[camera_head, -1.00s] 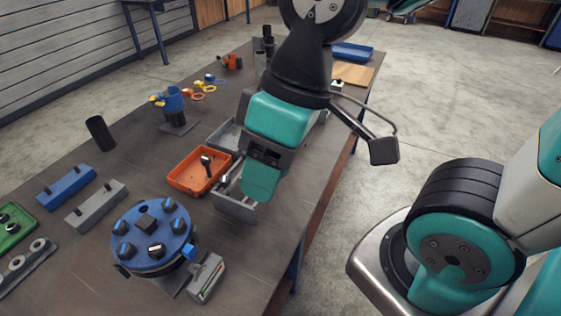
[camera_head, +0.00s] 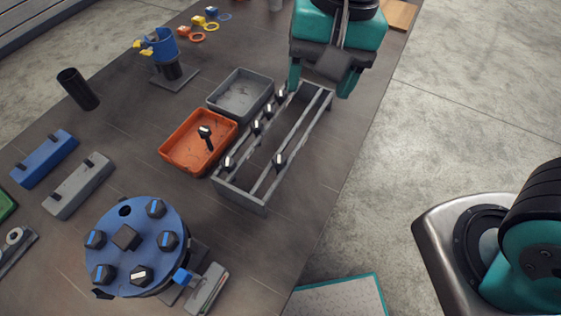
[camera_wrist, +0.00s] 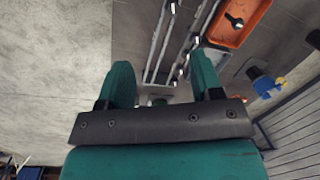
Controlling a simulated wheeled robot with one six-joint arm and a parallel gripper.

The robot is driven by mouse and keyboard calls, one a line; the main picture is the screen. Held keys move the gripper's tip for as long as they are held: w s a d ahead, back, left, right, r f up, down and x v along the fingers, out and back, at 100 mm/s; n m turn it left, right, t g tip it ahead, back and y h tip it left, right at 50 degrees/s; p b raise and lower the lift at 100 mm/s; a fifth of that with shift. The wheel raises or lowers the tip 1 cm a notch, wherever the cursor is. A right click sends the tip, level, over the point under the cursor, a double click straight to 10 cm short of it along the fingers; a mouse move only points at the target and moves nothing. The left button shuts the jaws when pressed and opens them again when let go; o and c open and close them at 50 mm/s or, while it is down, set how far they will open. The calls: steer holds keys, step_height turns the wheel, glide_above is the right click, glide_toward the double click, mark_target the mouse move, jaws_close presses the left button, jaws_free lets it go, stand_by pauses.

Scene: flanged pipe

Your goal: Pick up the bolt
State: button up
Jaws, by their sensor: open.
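Several dark bolts with pale ends stand in a grey two-rail rack (camera_head: 263,206). The left rail holds most of them, including a far bolt (camera_head: 281,95) and a near bolt (camera_head: 229,163); one bolt (camera_head: 280,160) is on the right rail. Another bolt (camera_head: 206,135) lies in the orange tray (camera_head: 163,151), and also shows in the wrist view (camera_wrist: 235,20). My gripper (camera_head: 320,82) is open over the rack's far end, its teal fingers apart with nothing seen between them. The wrist view shows both fingers (camera_wrist: 161,75), with the rack rails beyond. Which bolt is meant cannot be told.
A blue round flange (camera_head: 140,213) carries several bolts and one empty hole (camera_head: 125,211). A grey tray (camera_head: 216,103) adjoins the orange one. A black cylinder (camera_head: 78,89) and a blue cup on a stand (camera_head: 164,46) are left. The bench's right edge is near the rack.

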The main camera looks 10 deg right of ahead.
steer(key=w+a+f+m+h+b, duration=0.1)
steer(key=w+a+f+m, duration=0.2)
steer(key=a+f+m, duration=0.15)
steer(key=m+p, duration=0.1)
steer(key=m, duration=0.1)
glide_above(279, 158)
steer(key=shift+n+h, duration=0.25)
steer(key=shift+h, duration=0.05)
step_height(279, 158, down, 12)
steer(key=shift+s+d+r, duration=0.1)
steer(key=shift+s+r, duration=0.05)
steer(key=shift+r, duration=0.05)
steer(key=shift+f+p, duration=1)
steer(key=shift+f, duration=2.05)
steer(key=c, duration=1.1)
